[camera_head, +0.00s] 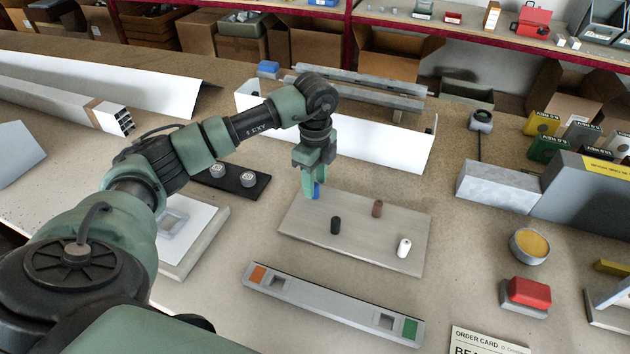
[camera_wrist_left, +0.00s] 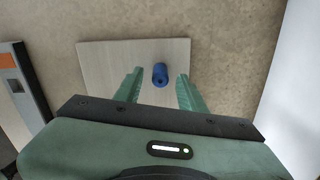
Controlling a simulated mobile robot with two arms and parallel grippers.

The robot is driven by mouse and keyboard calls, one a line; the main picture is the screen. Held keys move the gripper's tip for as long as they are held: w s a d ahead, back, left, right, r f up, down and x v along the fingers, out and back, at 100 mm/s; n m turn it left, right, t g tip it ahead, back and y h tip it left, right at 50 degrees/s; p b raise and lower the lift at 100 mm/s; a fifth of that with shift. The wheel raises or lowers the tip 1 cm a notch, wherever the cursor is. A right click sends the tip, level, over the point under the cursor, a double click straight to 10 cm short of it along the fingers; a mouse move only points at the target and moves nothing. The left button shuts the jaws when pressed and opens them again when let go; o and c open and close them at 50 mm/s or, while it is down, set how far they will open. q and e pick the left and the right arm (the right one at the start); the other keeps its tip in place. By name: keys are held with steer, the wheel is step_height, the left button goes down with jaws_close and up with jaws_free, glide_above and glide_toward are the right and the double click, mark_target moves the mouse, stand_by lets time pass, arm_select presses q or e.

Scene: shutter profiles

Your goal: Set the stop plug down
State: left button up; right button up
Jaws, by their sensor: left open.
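Several small plugs stand on a light board (camera_head: 375,238): a black one (camera_head: 335,225), a brown one (camera_head: 377,208), a white one (camera_head: 403,248) and a blue one. The frames do not show which is called the stop plug. The blue plug (camera_head: 316,190) is at the board's back left, partly hidden by my left gripper (camera_head: 311,186). In the left wrist view the blue plug (camera_wrist_left: 160,75) sits over the board (camera_wrist_left: 103,62), between the two spread fingers, with gaps on both sides. My left gripper is open. My right gripper is not in view.
A grey profile (camera_head: 335,306) with orange and green ends lies in front of the board. A white profile (camera_head: 385,145) stands behind it. A black strip with two knobs (camera_head: 233,180) lies left; a red block (camera_head: 528,292) and a round tin (camera_head: 529,246) stand right.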

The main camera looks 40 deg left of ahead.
arm_select(q)
step_height(320, 180, up, 12)
steer(key=b, duration=0.2)
steer(key=shift+f, duration=0.15)
